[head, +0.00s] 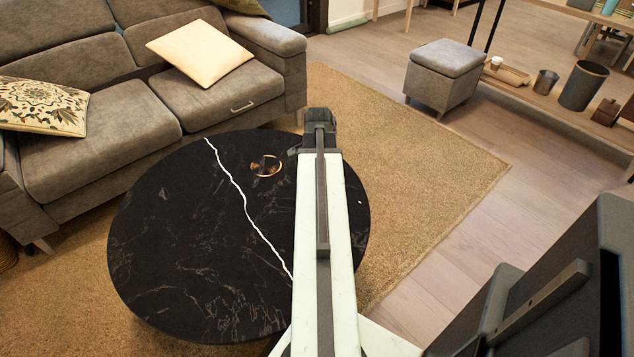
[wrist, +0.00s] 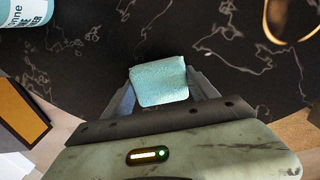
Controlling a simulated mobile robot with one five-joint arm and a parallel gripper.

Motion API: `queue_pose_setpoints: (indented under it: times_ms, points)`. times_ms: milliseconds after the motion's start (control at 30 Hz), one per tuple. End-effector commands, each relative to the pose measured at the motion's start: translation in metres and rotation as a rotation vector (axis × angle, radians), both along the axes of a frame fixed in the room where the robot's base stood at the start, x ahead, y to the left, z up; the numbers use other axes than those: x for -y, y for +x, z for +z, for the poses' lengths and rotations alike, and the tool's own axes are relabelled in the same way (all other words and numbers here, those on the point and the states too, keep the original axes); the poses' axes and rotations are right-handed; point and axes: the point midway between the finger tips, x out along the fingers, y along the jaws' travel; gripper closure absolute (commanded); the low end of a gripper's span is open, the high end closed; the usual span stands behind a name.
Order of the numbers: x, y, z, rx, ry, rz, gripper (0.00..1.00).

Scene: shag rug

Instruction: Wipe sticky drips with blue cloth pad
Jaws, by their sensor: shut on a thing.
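My gripper (head: 320,118) is over the far right part of the round black marble table (head: 190,250) in the head view. In the wrist view my gripper (wrist: 161,92) is shut on a light blue cloth pad (wrist: 158,80), held between the two fingers. I cannot tell whether the pad touches the table top. The head view does not show the pad clearly. I can make out no sticky drips for sure; pale veins run across the black marble. My arm hides part of the table.
A brass ring-shaped object (head: 266,166) lies on the table, left of my arm. A light blue labelled container (wrist: 25,11) is at the wrist view's top left. A grey sofa (head: 150,120) stands behind the table. A grey ottoman (head: 443,75) stands off to the right.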

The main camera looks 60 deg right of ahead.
Motion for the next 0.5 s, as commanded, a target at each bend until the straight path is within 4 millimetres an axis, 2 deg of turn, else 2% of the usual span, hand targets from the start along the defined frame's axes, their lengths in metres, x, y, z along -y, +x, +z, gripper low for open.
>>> queue_pose_setpoints:
  times_ms: [500]
  points:
    - [0.000,0.000,0.059,0.000,0.000,0.000,0.65]
